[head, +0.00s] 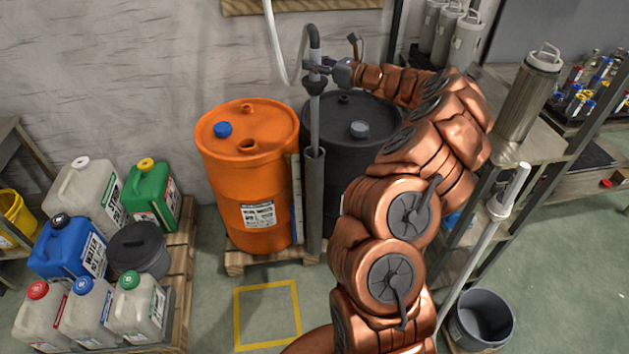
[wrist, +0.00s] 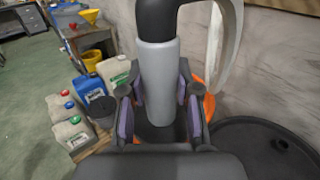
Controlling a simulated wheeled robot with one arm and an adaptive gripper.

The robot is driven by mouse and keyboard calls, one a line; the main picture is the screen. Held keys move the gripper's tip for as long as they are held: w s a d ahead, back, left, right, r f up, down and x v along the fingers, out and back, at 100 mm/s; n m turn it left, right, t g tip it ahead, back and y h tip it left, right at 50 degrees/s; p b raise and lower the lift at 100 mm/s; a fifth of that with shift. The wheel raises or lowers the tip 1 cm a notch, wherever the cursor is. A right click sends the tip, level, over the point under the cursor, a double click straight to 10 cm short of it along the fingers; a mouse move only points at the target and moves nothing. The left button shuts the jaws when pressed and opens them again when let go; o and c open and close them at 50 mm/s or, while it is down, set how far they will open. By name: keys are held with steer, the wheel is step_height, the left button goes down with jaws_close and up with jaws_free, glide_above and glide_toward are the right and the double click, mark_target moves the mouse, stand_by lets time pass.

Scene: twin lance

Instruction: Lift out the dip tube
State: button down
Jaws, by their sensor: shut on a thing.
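The dip tube (head: 314,120) is a grey upright pipe with a black elbow and a pale hose at its top. My gripper (head: 318,69) is shut on it just below the elbow. In the wrist view the tube (wrist: 159,70) stands between the two padded fingers of my gripper (wrist: 160,92). A black collar sits on the tube just under the gripper. The tube's lower end is hidden in the open top of a dark grey upright sleeve (head: 314,200), or behind its rim. The orange drum (head: 240,185) has an open bung hole and a blue cap.
A black drum (head: 340,107) with a grey cap stands right of the sleeve, partly behind my arm. Jerrycans (head: 88,195) crowd a pallet at left. A shelf with a steel canister (head: 530,95) is at right. The yellow floor square (head: 267,315) is empty.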

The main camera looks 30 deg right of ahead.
steer(key=shift+r+p, duration=6.7)
steer(key=shift+r, duration=2.45)
